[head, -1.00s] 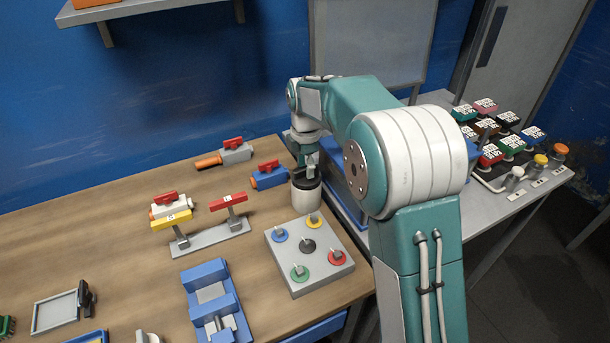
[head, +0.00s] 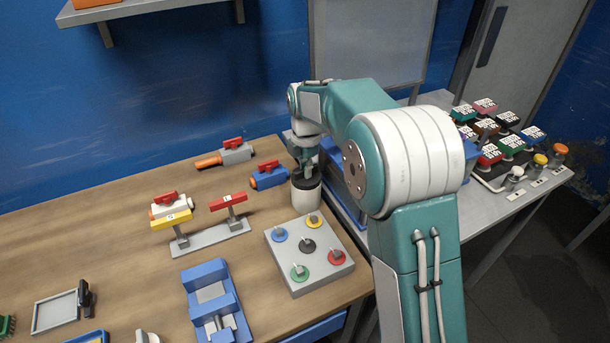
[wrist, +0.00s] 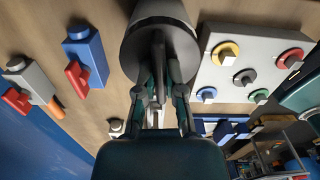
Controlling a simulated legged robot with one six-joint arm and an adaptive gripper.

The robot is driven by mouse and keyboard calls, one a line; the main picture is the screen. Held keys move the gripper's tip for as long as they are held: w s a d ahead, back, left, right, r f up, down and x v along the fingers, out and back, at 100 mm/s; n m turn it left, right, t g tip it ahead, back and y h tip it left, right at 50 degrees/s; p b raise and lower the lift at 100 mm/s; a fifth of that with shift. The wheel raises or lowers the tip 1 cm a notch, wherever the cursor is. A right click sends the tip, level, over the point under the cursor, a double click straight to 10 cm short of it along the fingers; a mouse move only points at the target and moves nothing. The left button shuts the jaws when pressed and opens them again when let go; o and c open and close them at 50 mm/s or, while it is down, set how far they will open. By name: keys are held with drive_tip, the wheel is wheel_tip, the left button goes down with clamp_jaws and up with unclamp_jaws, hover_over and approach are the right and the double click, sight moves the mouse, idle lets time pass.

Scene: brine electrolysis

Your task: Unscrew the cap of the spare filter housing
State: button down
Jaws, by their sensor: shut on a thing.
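The spare filter housing (head: 306,198) is a white cylinder standing upright near the back right of the wooden bench. Its dark cap (head: 300,181) is on top, partly hidden by my gripper (head: 304,165). In the wrist view the housing (wrist: 155,12) is at the top centre with the dark cap (wrist: 185,48) facing the camera. My gripper (wrist: 160,80) is at the cap, with its fingers close together on the raised part in the cap's middle. The exact contact is hard to see.
A grey panel (head: 282,270) with coloured knobs stands just in front of the housing. A blue valve (head: 268,178) with a red handle lies close to its left. A blue container (head: 345,190) is close on the right. Bare wood (head: 110,215) lies further left.

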drive_tip(key=n, duration=0.4)
drive_tip(key=shift+n, duration=0.4)
drive_tip(key=n, duration=0.5)
drive_tip(key=shift+w+r+n, duration=0.1)
drive_tip(key=shift+n, duration=0.2)
drive_tip(key=c, duration=0.7)
unclamp_jaws()
